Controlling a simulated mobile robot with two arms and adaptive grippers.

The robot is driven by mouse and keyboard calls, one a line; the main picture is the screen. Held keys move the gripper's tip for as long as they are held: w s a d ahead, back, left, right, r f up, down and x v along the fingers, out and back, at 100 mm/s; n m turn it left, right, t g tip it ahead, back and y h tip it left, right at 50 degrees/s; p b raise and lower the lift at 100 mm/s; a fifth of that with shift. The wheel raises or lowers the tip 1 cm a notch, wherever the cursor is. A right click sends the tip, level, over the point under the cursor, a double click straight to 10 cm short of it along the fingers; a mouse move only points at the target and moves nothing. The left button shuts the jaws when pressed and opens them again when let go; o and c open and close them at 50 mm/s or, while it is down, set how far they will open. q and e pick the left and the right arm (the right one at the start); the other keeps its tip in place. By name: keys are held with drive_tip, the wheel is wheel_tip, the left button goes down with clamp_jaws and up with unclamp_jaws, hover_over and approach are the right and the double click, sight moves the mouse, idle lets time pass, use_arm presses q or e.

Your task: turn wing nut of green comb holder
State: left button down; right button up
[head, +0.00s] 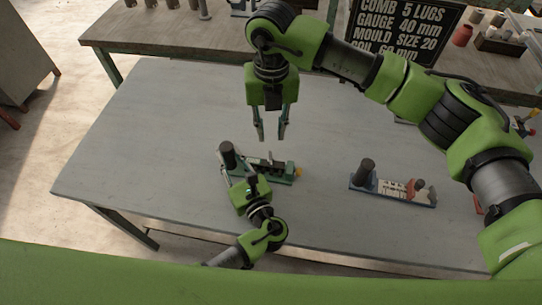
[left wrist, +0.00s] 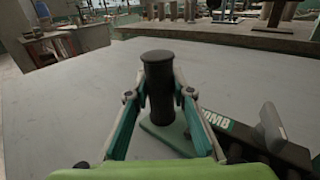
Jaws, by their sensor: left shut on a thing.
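The green comb holder (head: 287,178) lies on the grey table. My left gripper (head: 230,163) is shut on the black handle; the left wrist view shows a finger on either side of the handle (left wrist: 160,95). My left arm partly hides the holder's near side. My right gripper (head: 271,133) is open and empty, above the table just beyond the holder, its fingers pointing down.
A blue holder (head: 408,197) with a dark handle stands to the right on the same table. A dark sign (head: 405,30) with white text stands on the bench behind. The table's left side is clear. My right arm spans the right side of the head view.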

sight(271, 161)
wheel_tip(271, 161, down, 12)
drive_tip(key=shift+r, duration=0.1)
idle(0.4)
clamp_jaws()
